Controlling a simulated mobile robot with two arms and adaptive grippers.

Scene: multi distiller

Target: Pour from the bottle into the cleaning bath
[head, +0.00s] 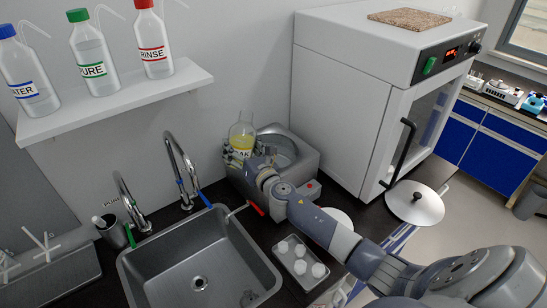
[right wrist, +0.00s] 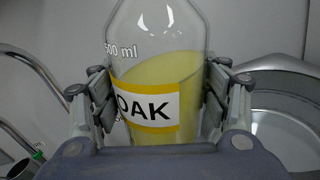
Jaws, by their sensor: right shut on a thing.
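The bottle (head: 243,133) is clear glass with yellow liquid and a label ending in "OAK". It also shows in the right wrist view (right wrist: 160,75), where the liquid line looks slanted. My right gripper (head: 241,152) is shut around its body, with a finger on each side (right wrist: 160,105). The bottle looks about upright, at the left side of the cleaning bath (head: 308,160). The bath is a grey metal box with an open round basin, whose rim (right wrist: 270,95) shows at right in the wrist view. Whether the bottle touches the bath is hidden. My left gripper is out of view.
A sink (head: 228,257) with two taps (head: 181,170) lies left of my arm.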

